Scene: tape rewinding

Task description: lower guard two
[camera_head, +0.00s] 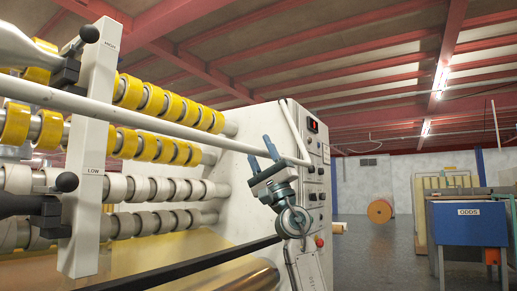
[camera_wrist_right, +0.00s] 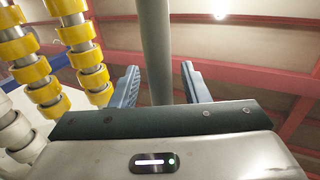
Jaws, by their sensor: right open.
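A long pale guard bar (camera_head: 175,124) crosses the machine's front, raised in front of the rolls. It joins a bent white side arm (camera_head: 296,128) at its right end. A black bar (camera_head: 190,268) runs lower down. I read no number on either bar. My right gripper (camera_head: 262,156) is open near the right end of the pale bar, blue fingers pointing up. In the right wrist view a grey bar (camera_wrist_right: 155,50) stands between the two spread fingers (camera_wrist_right: 160,84), with gaps on both sides. My left gripper is not in view.
Yellow tape rolls (camera_head: 150,146) and white rolls (camera_head: 137,188) sit on shafts behind the bar. A white post (camera_head: 93,145) marked LOW stands at left. The machine's side panel (camera_head: 313,165) has switches. A blue ODDS bin (camera_head: 468,235) stands right, with open floor before it.

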